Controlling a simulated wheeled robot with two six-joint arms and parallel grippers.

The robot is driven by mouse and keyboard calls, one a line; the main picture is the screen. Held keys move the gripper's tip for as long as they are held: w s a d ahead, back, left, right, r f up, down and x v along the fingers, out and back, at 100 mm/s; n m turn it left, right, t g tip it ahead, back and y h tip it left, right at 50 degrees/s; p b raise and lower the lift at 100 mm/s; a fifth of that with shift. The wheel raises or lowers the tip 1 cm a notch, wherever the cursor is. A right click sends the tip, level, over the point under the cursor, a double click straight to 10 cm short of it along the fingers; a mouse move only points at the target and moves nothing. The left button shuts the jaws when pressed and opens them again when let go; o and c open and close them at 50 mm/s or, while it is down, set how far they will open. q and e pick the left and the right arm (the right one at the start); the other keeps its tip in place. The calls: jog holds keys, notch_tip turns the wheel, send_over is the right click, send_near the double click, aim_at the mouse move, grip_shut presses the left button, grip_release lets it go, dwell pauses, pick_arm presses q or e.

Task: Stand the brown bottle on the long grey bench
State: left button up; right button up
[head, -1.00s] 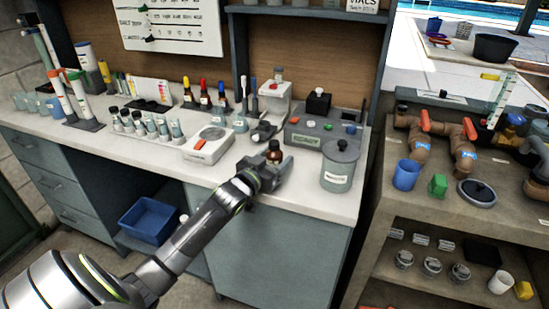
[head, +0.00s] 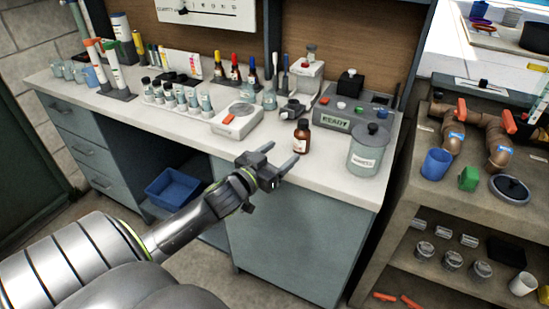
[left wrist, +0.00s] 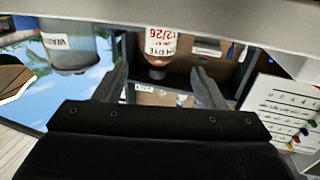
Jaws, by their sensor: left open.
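The brown bottle (head: 302,139), with a dark cap and a pale label, stands upright on the pale top of the long bench (head: 205,148) with grey-blue cabinets. It is near the front edge, left of a grey lidded pot. My left gripper (head: 281,157) is open and empty, just in front of and below the bottle, apart from it. In the left wrist view the bottle (left wrist: 160,50) appears upside down beyond the two spread fingers, its label in red print. My right gripper is not in view.
The grey pot (head: 368,152) stands close to the bottle's right. A stone counter (head: 428,185) with pipes is at right. Some bare worktop lies left of the bottle.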

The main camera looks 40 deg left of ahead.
pick_arm(q)
jog(key=shift+s, duration=0.9)
